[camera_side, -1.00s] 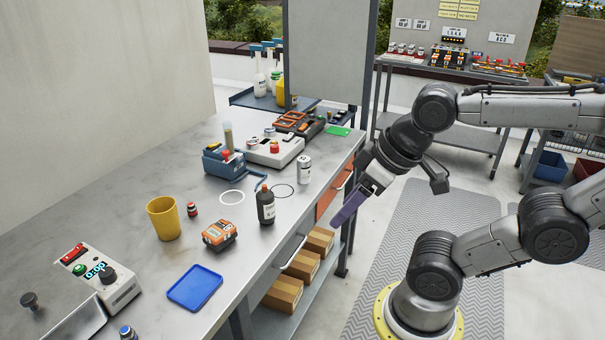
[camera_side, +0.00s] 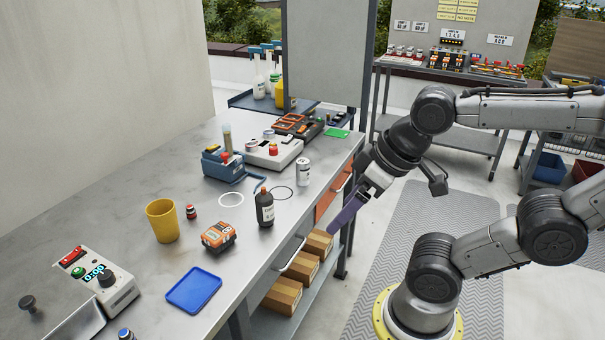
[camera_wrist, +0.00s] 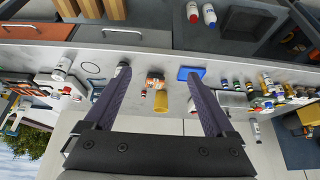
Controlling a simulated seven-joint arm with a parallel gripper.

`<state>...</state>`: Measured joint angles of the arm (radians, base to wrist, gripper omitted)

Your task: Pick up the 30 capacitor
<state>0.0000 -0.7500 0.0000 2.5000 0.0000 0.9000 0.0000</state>
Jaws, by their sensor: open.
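A silver can-shaped capacitor (camera_side: 304,172) stands upright near the bench's right edge, beside a dark ring; its number is too small to read. A similar pale can shows in the wrist view (camera_wrist: 62,69). More small silver cans (camera_side: 268,135) are at the white device, and I cannot tell which is the 30 one. My gripper (camera_side: 345,217) is beside the bench, to the right of and in front of the upright can, apart from it. Its purple fingers are open in the wrist view (camera_wrist: 157,78), with nothing held between them.
A dark bottle (camera_side: 265,209), orange box (camera_side: 218,238), yellow cup (camera_side: 162,221) and blue tray (camera_side: 194,289) stand on the bench. A blue holder (camera_side: 221,165) and white device (camera_side: 274,154) are behind.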

